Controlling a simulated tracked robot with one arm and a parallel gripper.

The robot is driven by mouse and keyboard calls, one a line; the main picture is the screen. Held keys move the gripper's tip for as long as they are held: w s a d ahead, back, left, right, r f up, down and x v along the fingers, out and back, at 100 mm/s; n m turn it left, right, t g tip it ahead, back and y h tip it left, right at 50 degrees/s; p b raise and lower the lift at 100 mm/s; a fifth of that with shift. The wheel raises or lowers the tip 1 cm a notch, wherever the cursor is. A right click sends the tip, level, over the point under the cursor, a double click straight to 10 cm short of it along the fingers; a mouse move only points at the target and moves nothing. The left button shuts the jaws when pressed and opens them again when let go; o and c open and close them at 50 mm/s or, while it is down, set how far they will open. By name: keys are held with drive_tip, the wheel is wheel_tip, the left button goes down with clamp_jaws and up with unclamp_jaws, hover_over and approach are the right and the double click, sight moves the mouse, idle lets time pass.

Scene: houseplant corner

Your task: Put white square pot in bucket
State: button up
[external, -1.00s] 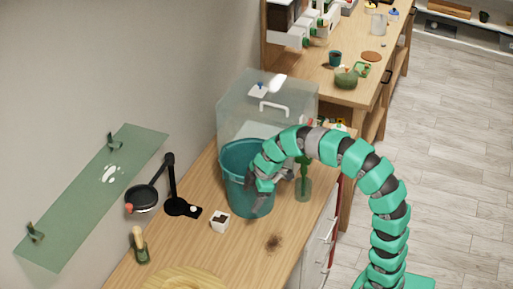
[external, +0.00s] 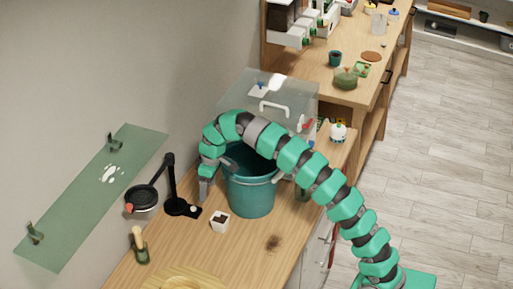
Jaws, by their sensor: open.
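The white square pot (external: 220,222), with dark soil in it, stands upright on the wooden counter in front of the bucket. The teal bucket (external: 251,195) stands just behind and to the right of the pot, and my arm passes over its rim. Most of the bucket's inside is hidden. My gripper (external: 204,196) is to the left of the bucket, pointing down, above and behind the pot. It is open and empty, apart from the pot; its fingers are small in this view.
A black lamp (external: 173,190) stands close to the left of my gripper. A clear box (external: 235,103) is behind the bucket. A brush-like tool in a green holder (external: 140,247) and a dark soil spot (external: 273,243) are on the counter. A green glass shelf (external: 95,190) is at the left.

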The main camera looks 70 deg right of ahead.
sight(219, 220)
drive_tip(key=s+f+g, duration=0.1)
drive_tip(key=f, duration=0.4)
drive_tip(key=s+f+m+h, duration=0.1)
drive_tip(key=f, duration=0.4)
drive_tip(key=s+f+g+p, duration=0.1)
drive_tip(key=f, duration=0.4)
drive_tip(key=shift+s+d+f+g, duration=0.25)
drive_tip(key=shift+d+g, duration=0.05)
drive_tip(key=shift+d, duration=0.1)
drive_tip(key=c, duration=1.2)
drive_tip(key=shift+r, duration=0.1)
drive_tip(key=shift+a+r, duration=0.25)
drive_tip(key=shift+r, duration=0.2)
wheel_tip(219, 220, up, 6)
drive_tip(key=shift+r, duration=0.1)
drive_tip(key=a+p, duration=0.1)
drive_tip(key=a, duration=1.8)
drive_tip(key=shift+a, duration=0.25)
